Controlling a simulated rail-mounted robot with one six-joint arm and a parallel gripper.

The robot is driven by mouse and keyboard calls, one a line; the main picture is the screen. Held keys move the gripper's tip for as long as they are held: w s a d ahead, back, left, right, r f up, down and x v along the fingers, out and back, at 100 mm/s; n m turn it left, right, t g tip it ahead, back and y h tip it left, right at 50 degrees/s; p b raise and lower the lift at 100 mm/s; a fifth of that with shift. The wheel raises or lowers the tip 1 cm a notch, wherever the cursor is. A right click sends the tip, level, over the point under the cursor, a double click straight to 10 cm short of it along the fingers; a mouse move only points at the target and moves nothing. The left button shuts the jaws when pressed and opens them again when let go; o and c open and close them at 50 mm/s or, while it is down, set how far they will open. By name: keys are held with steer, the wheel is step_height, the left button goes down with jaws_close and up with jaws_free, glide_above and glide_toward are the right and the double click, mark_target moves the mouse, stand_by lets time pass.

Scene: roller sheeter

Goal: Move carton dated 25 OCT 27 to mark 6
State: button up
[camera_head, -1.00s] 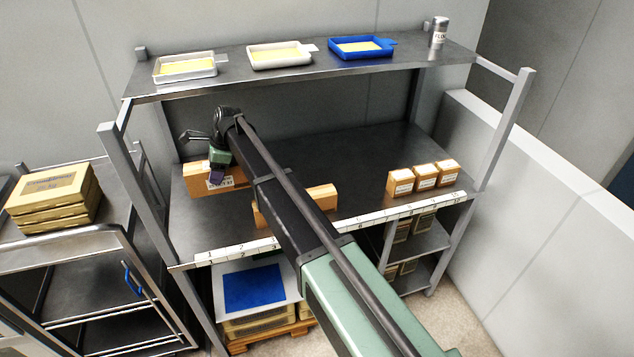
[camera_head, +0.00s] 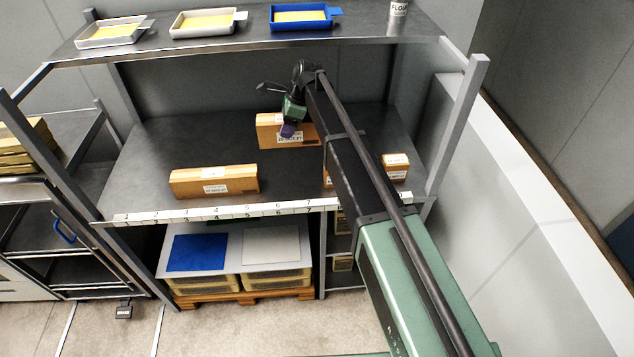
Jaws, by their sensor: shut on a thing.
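My gripper (camera_head: 287,129) is shut on a long brown carton (camera_head: 270,131) with a white label on its front. The held carton is above or on the rear part of the dark shelf (camera_head: 150,160); I cannot tell if it touches. It is behind mark 6 (camera_head: 278,208) on the front number strip. A second brown carton (camera_head: 213,184) lies near the front edge, behind marks 3 to 5. The label dates are too small to read with certainty. My arm hides part of the shelf to the right.
Small cartons (camera_head: 396,160) stand at the shelf's right, partly hidden by my arm. The upper shelf holds a silver tray (camera_head: 113,40), a white tray (camera_head: 203,30), a blue tray (camera_head: 300,25) and a flour can (camera_head: 398,15). The shelf between the second carton and my arm is clear.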

steer(key=f+b, duration=1.3)
steer(key=f, duration=0.1)
steer(key=f+b, duration=0.6)
steer(key=b, duration=0.1)
steer(key=shift+a+f+b, duration=0.3)
steer(key=shift+a+f, duration=0.05)
steer(key=shift+f, duration=0.05)
steer(key=shift+r+p, duration=0.3)
steer(key=shift+r, duration=0.05)
steer(key=shift+f, duration=0.25)
steer(key=o, duration=1.1)
steer(key=shift+r, duration=0.1)
steer(key=p+v, duration=1.1)
steer(key=v, duration=0.1)
steer(key=shift+r, duration=0.2)
